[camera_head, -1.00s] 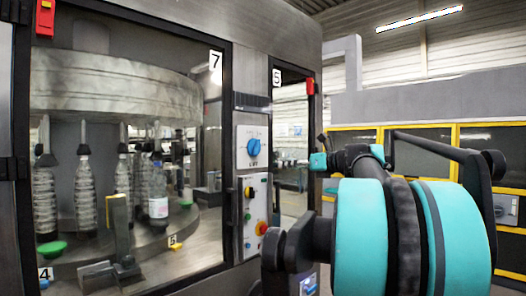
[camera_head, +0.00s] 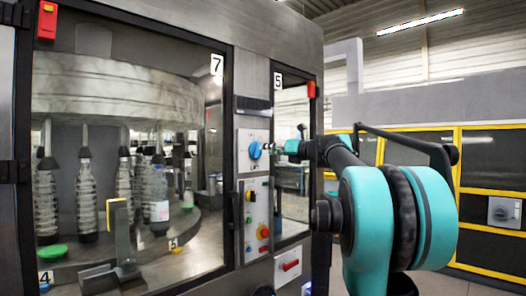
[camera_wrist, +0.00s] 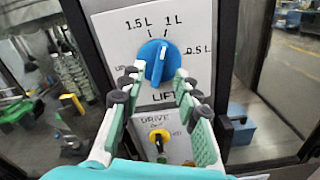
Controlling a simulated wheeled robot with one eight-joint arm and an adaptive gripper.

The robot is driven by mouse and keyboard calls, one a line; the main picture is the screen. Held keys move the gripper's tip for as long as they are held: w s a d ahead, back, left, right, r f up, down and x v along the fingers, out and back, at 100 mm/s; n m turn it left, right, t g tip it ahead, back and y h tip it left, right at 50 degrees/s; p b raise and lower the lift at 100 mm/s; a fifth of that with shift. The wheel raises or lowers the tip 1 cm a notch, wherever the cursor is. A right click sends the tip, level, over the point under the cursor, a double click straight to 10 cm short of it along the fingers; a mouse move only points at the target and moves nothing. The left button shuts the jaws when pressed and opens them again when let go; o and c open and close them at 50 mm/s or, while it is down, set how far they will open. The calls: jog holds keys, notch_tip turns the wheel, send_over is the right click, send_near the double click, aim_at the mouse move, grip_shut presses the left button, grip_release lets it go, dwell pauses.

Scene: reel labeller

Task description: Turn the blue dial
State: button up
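The blue dial (camera_head: 254,150) sits on a white panel on the machine's post, between the two glass doors. In the wrist view the blue dial (camera_wrist: 159,60) has a raised grip bar, slightly tilted, its top end toward the 1 L mark. Marks 1.5 L, 1 L and 0.5 L surround it, with LIFT below. My gripper (camera_wrist: 156,82) is open, its teal fingers with dark tips on either side of the dial's lower part. A gap shows on both sides; contact is not visible. In the head view my gripper (camera_head: 269,147) is just right of the dial.
Below is a DRIVE panel with a yellow-ringed knob (camera_wrist: 159,137); the head view shows a red knob (camera_head: 264,232) there. A red handle (camera_head: 290,265) is lower down. Bottles stand behind the left glass door (camera_head: 215,120). A yellow-framed cabinet (camera_head: 490,165) stands right.

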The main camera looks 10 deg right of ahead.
aim_at(258, 151)
jog(key=shift+x, duration=2.15)
grip_shut()
